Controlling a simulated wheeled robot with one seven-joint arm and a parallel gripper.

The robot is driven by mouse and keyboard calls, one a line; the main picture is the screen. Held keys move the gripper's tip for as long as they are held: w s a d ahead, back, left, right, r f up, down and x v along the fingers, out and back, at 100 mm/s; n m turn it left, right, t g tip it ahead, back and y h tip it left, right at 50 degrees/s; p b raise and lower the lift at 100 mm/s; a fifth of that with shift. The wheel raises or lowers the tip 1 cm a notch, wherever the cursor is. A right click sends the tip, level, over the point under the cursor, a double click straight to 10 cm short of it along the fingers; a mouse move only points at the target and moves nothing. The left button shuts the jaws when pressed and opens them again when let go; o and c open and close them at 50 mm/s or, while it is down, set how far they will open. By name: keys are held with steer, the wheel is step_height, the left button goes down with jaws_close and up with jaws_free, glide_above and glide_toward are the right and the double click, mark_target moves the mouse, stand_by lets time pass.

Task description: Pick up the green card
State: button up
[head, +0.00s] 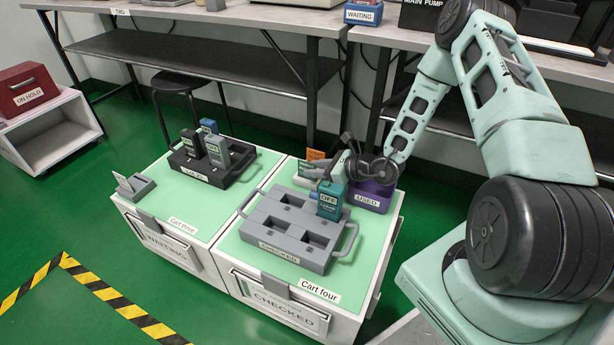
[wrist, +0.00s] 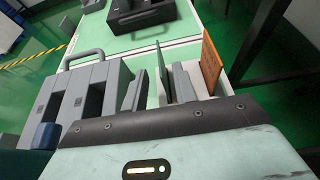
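The green card (wrist: 161,68) stands upright and is seen nearly edge-on in the wrist view. My gripper (wrist: 158,90) is open, with its two grey fingers on either side of the card. The left finger has a clear gap to it; the right one is close, and I cannot tell whether it touches. An orange card (wrist: 210,62) stands just right of the fingers. In the head view, my gripper (head: 338,165) is low over the back of Cart four, beside the orange card (head: 315,155). The green card is hard to make out there.
A grey CHECKED tray (head: 280,245) with a teal tester (head: 331,202) stands in front of my gripper. A purple USED box (head: 372,197) is close on the right. A dark tray (head: 240,165) with several testers and a small grey stand (head: 134,187) are on Cart three.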

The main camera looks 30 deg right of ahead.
mark_target(302, 168)
steer(key=b+x, duration=0.2)
steer(key=x, duration=0.2)
steer(key=shift+w+f+b, duration=0.1)
steer(key=shift+b, duration=0.2)
steer(key=shift+w+a, duration=0.2)
steer(key=shift+w, duration=0.25)
jaws_close()
step_height(302, 168, up, 10)
steer(key=p, duration=0.4)
steer(key=shift+s+f, duration=0.1)
steer(key=s+a+r+n+g+y+p, duration=0.15)
steer(key=s+r+n+g+y, duration=0.25)
steer(key=s, duration=0.7)
step_height(302, 168, up, 28)
steer(key=m+t+h+p, duration=0.4)
steer(key=m+h+p, duration=0.1)
steer(key=p, duration=2.9)
steer(key=shift+w+a+t, duration=0.2)
steer(key=shift+w+t, duration=0.1)
